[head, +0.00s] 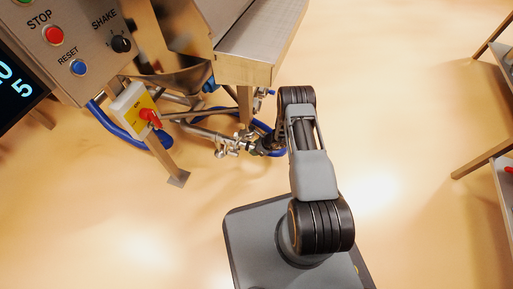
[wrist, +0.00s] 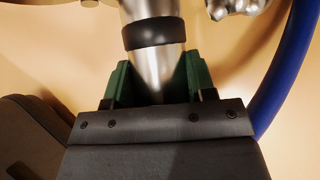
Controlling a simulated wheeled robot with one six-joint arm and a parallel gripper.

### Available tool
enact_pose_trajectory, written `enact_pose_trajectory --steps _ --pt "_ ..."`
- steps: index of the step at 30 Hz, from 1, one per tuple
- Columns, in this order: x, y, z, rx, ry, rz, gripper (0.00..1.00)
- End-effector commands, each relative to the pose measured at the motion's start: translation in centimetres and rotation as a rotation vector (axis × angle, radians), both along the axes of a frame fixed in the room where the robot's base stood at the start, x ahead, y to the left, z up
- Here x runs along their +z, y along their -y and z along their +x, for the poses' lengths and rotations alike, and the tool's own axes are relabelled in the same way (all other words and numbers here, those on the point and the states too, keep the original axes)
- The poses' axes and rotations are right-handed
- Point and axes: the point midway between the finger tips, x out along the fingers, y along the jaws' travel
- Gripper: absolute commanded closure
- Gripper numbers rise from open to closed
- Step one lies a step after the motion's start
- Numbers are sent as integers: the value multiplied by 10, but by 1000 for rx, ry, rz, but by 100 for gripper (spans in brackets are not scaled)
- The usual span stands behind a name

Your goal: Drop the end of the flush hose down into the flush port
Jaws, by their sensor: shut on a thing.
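My gripper (wrist: 157,70) has its green fingers on both sides of a steel tapered piece (wrist: 150,12) with a black band, which looks like the metal end of the flush hose. The piece extends upward from the jaws in the wrist view. The blue hose (wrist: 287,70) curves down on the right of that view; its joint to the steel piece is not visible. In the head view my gripper (head: 262,144) is beside steel pipe fittings (head: 228,146) under the machine. The blue hose (head: 240,119) loops behind them. I cannot clearly make out the flush port's opening among these fittings.
A blurred metal fitting (wrist: 235,7) is near the jaws at the upper right of the wrist view. The steel hopper (head: 262,50), a support leg (head: 168,158) and a yellow switch box (head: 135,108) stand close by. A rack (head: 487,157) is at right; the floor between is clear.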

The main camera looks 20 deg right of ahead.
Motion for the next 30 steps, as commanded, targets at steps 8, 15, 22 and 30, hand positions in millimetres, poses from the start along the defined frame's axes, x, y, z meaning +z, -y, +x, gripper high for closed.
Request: enact_pose_trajectory --steps 8,15,22,30 --pt "0 -5 1 12 5 6 100" --pt "0 -5 1 13 5 6 100" --pt "-2 -5 1 13 5 7 100" --pt "-2 0 0 3 2 3 28"
